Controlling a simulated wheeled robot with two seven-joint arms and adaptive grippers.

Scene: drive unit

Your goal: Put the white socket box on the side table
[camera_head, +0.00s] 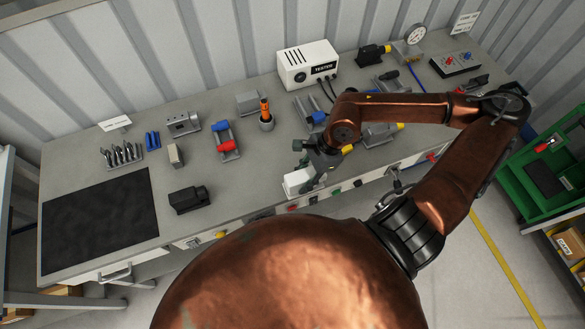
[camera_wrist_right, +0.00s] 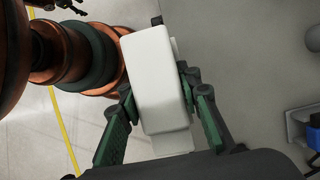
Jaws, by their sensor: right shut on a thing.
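The white socket box (camera_head: 297,181) is in my right gripper (camera_head: 313,176), at the bench's front edge in the head view. In the right wrist view the box (camera_wrist_right: 158,80) fills the middle, with the green-grey fingers closed on its two sides. Floor shows to its left and bench top to its right. I cannot tell how high it is above the bench. A green-topped stand (camera_head: 515,184) is at the far right; I cannot tell if it is the side table. My left gripper is not in view.
The workbench (camera_head: 240,185) carries a white tester (camera_head: 307,65), a black clamp-like part (camera_head: 189,199), an orange-handled tool (camera_head: 266,112) and several blocks. A black mat (camera_head: 100,220) lies at its left end. Floor with a yellow line separates bench and green stand.

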